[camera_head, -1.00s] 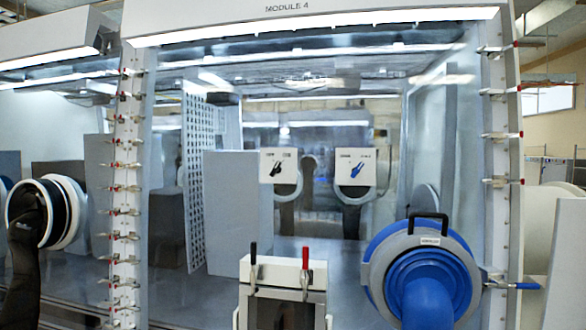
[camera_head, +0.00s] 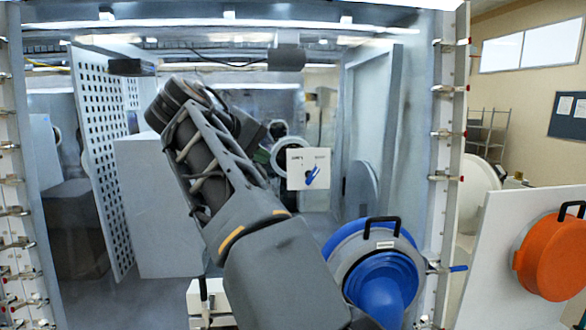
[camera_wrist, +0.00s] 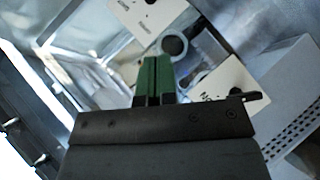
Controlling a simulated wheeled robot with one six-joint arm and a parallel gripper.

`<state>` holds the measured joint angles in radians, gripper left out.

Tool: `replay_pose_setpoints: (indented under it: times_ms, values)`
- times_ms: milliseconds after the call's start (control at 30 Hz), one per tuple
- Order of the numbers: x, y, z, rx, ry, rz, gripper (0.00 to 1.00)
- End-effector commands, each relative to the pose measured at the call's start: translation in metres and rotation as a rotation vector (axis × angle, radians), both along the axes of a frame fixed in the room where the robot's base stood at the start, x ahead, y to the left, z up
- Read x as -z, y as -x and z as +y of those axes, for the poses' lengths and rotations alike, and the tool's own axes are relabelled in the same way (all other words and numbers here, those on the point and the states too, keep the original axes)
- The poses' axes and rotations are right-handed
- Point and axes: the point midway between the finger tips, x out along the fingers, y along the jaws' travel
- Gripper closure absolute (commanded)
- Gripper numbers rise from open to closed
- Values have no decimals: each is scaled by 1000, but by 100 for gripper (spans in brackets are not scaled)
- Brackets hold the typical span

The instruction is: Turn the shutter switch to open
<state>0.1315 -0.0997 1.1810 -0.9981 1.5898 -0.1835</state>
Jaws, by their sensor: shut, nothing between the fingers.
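A white switch plate (camera_head: 308,169) with a blue knob (camera_head: 311,176) shows in the head view, right of my arm; its labels are too small to read. The second plate, with a black knob, is hidden behind my arm there. My gripper (camera_wrist: 153,80) has its green fingers shut together and empty in the wrist view. A near white plate (camera_wrist: 213,88) with partly covered lettering lies right of the fingers, and a dark lever-like piece (camera_wrist: 243,98) shows at its lower edge. Another white plate (camera_wrist: 148,14) is farther off at the top. Contact cannot be told.
A perforated panel (camera_head: 100,150) and a grey block (camera_head: 150,205) stand left of my arm. A blue round port (camera_head: 375,270) with a black handle is at lower right. An orange round cover (camera_head: 552,258) is at far right. Clamps line the window frame posts.

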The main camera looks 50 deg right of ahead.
Motion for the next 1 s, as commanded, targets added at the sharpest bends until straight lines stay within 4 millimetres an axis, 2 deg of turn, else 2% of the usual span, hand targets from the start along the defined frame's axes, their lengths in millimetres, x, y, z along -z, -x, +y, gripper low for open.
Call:
replay_pose_setpoints:
  times_ms: [533, 733, 1000]
  values:
    - [45, -11, -82, 1, 0, 2, 100]
    - [58, 5, -95, 1, 0, -2, 100]
    - [66, 12, -102, 0, 1, -2, 100]
